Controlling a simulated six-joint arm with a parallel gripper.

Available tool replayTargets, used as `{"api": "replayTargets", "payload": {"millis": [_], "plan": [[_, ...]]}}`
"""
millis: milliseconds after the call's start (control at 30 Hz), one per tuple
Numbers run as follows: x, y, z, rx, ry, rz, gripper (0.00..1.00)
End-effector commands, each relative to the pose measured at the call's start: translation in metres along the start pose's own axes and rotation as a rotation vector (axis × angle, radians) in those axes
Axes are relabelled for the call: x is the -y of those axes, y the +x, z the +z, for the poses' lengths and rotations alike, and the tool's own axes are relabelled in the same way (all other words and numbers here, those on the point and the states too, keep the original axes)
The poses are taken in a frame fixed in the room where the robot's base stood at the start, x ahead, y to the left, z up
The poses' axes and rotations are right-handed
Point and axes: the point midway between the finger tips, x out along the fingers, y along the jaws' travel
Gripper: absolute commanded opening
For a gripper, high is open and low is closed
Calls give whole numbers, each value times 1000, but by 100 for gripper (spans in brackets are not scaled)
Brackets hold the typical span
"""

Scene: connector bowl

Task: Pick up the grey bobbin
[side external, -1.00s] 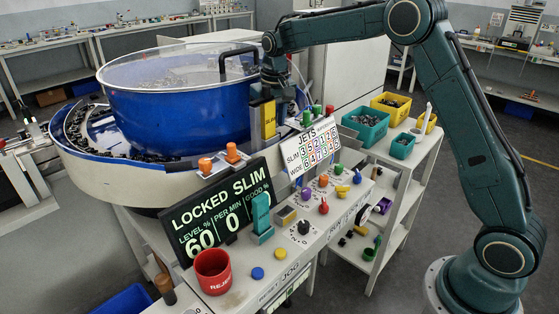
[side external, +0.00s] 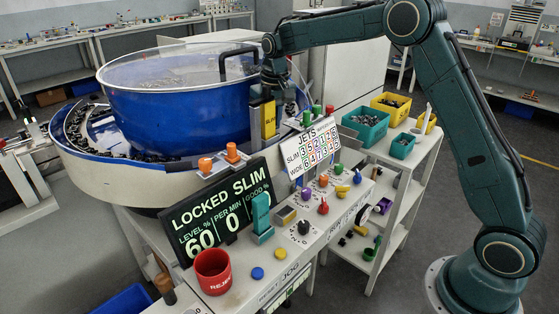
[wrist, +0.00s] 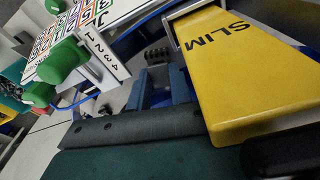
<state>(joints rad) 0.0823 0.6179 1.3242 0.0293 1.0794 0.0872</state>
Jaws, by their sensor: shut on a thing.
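My gripper (side external: 276,88) hangs at the right side of the blue bowl, just behind the yellow SLIM block. In the wrist view its two blue-grey fingers (wrist: 160,88) reach away from the dark palm and are shut on a small grey ribbed piece at their tips, which looks like the grey bobbin (wrist: 157,55). Only part of the bobbin shows, and its lower part is hard to make out in shadow. In the side view the bobbin is hidden behind the block and my gripper.
The yellow SLIM block (wrist: 220,80) stands close on the right of the fingers in the wrist view. The blue bowl (side external: 180,115) is left of my gripper. Green knobs (wrist: 62,62) and the JETS card (side external: 310,152) are close by. Teal and yellow bins (side external: 365,125) stand right.

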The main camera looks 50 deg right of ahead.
Motion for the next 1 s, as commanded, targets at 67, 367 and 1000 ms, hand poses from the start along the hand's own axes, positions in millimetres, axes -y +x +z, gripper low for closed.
{"api": "replayTargets", "payload": {"millis": [67, 367, 1000], "plan": [[0, 0, 0, 0, 0, 0, 0], [0, -15, -2, -2, 0, 0, 0], [0, -95, -12, -2, -1, 0, 0]]}}
